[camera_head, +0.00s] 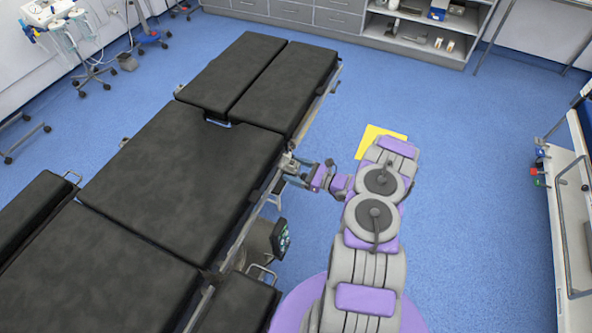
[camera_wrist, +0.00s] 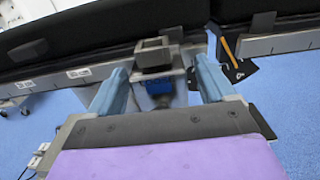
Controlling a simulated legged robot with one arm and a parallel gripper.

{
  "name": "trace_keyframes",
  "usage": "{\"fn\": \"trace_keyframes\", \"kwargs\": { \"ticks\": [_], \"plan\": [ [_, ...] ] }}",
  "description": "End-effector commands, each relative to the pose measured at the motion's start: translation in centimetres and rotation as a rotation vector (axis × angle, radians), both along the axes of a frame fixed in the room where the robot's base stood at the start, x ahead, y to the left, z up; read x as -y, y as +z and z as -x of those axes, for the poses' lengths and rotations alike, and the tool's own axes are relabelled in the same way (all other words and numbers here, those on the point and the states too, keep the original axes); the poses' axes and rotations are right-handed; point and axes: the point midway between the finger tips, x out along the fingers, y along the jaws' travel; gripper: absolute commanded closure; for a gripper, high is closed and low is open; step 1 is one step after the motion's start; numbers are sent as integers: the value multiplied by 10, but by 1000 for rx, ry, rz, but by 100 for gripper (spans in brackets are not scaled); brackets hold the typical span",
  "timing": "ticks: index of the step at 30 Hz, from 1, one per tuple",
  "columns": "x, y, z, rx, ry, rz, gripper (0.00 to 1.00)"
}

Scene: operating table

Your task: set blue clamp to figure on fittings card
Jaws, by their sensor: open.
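The clamp, with a grey block top (camera_wrist: 152,55) and a blue lower part (camera_wrist: 158,87), sits on the table's side rail in the wrist view. My gripper (camera_wrist: 161,70) is open, with one light blue finger on each side of the clamp; whether they touch it I cannot tell. In the head view my gripper (camera_head: 291,174) is at the right edge of the operating table, and the clamp there is small and partly hidden. A yellow sheet (camera_head: 367,146) lies on the floor behind my arm; whether it is the fittings card I cannot tell.
The black-padded operating table (camera_head: 185,165) fills the left and middle. A dark plate with an orange strip (camera_wrist: 231,58) is right of my fingers. A control panel (camera_head: 281,238) is near the table's side. A white cart (camera_head: 565,205) stands at the right, with clear blue floor between.

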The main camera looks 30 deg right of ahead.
Motion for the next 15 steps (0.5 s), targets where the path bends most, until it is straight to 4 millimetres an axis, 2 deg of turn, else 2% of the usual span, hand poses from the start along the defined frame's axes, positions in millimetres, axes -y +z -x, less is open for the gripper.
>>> {"fn": "trace_keyframes", "kwargs": {
  "ticks": [2, 15],
  "plan": [
    [0, 0, 0, 0, 0, 0, 20],
    [0, 0, 0, 0, -1, 0, 62]
  ]
}}
